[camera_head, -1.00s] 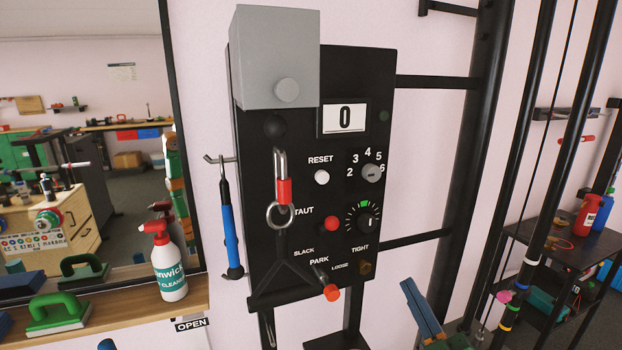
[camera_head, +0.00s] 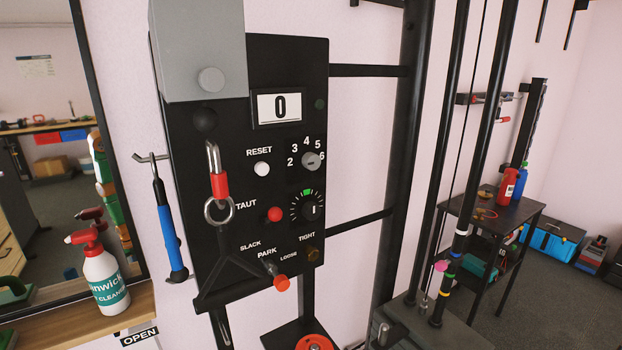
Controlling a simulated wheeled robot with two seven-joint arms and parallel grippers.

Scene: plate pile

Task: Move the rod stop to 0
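Two dark vertical rods stand right of the black control panel (camera_head: 246,150). No "0" mark is readable on the rods. Neither of my grippers is in view.
The panel carries a numbered grey dial (camera_head: 311,161), a red button (camera_head: 275,214) and a red-tipped lever (camera_head: 281,283). A black upright frame (camera_head: 405,150) stands between panel and rods. A spray bottle (camera_head: 105,280) stands on the left ledge. A small black table (camera_head: 515,212) stands behind the rods.

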